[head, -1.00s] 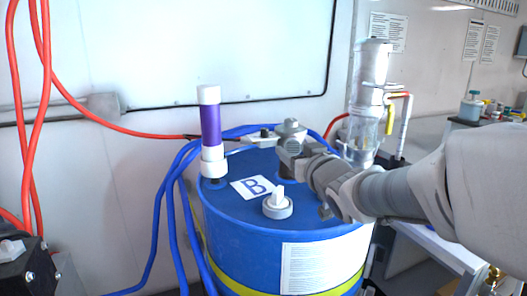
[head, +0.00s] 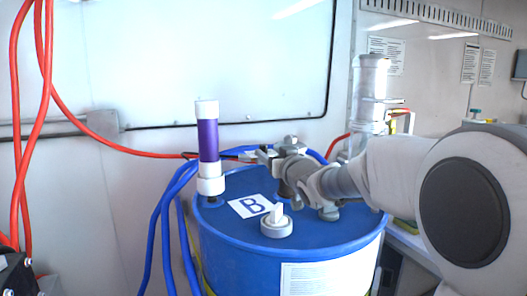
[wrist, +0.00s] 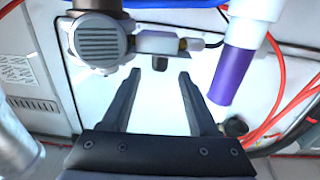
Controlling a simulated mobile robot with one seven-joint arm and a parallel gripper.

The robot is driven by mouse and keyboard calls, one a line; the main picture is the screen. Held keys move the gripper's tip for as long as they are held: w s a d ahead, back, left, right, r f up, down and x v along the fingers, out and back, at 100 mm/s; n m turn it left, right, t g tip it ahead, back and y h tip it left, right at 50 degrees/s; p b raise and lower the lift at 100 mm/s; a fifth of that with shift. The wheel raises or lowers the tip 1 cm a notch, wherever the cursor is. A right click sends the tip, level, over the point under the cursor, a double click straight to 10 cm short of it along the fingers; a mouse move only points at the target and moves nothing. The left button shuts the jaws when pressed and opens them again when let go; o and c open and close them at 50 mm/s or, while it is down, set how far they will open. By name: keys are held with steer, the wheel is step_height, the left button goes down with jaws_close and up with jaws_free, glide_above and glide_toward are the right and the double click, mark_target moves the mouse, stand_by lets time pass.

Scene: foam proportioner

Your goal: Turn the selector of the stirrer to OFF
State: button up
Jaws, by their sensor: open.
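The stirrer's grey finned motor (wrist: 98,42) is at upper left in the wrist view, which looks upside down. Its pale box (wrist: 157,42) reaches right to a cable. A small dark stub (wrist: 160,62) on the box may be the selector; I cannot read its setting or the OFF mark. My gripper (wrist: 160,75) is open and empty, its dark fingertips on either side of the stub in the picture. I cannot tell the distance between them. In the head view the stirrer motor (head: 290,143) stands over the drum, and my arm covers part of it.
The blue drum (head: 230,262) carries a white knob (head: 277,222) on its lid. A purple tube with white ends (head: 208,140) stands close to the left of the stirrer. Blue hoses (head: 165,215) and red hoses (head: 45,100) hang at left. A clear-bodied device (head: 370,95) stands behind right.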

mark_target(265, 148)
steer(key=shift+x, duration=3.2)
jaws_close()
